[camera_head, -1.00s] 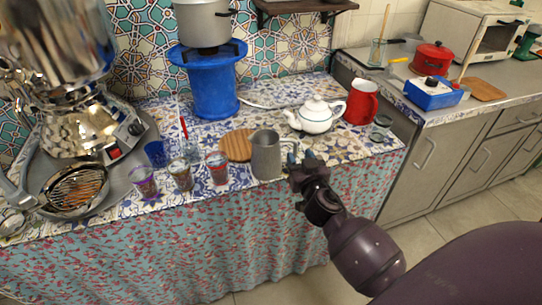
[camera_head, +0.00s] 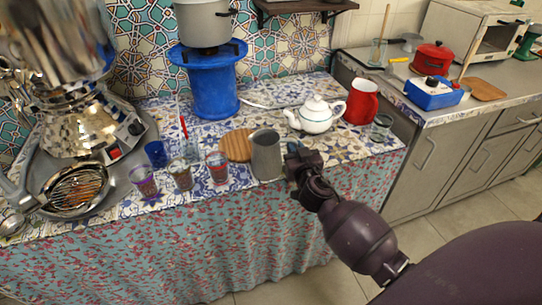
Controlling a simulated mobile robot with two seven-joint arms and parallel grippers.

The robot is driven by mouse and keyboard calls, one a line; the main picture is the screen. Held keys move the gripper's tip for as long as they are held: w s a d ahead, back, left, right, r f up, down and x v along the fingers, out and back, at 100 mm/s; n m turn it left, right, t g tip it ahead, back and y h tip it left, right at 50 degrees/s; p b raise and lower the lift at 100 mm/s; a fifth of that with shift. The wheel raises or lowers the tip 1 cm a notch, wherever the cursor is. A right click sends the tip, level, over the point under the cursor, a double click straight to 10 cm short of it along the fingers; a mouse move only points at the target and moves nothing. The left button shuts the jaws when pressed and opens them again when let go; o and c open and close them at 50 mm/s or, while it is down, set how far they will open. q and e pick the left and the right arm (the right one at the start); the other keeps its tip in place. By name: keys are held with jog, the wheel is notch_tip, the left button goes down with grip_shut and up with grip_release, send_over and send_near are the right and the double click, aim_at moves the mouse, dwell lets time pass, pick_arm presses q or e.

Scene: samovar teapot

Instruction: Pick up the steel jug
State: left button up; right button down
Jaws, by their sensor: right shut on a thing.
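The steel jug (camera_head: 266,156) is a grey metal cylinder. It stands upright on the tiled table near the front edge, just right of the round wooden board (camera_head: 236,146). My right gripper (camera_head: 292,157) is at the jug's right side, where its handle is, and is shut on the handle. The gripper hides most of the handle. I cannot make out any gap under the jug. My left gripper is not in view.
Several small glasses (camera_head: 217,168) stand left of the jug. A white teapot (camera_head: 316,115) and a red jug (camera_head: 362,102) stand behind to the right, with a clear glass (camera_head: 381,128) near them. A samovar (camera_head: 85,120) fills the left.

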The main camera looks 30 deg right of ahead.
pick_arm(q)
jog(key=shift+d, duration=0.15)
pick_arm(e)
jog(key=shift+r, duration=0.15)
jog(key=shift+r, duration=0.5)
notch_tip(320, 180, up, 2)
jog(key=shift+r+p, duration=0.1)
jog(key=shift+p, duration=0.55)
pick_arm(q)
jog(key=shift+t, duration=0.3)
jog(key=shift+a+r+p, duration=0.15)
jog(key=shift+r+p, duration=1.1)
jog(key=shift+p, duration=0.05)
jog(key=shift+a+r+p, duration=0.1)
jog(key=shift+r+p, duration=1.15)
pick_arm(e)
notch_tip(320, 180, up, 16)
jog(key=shift+r, duration=0.2)
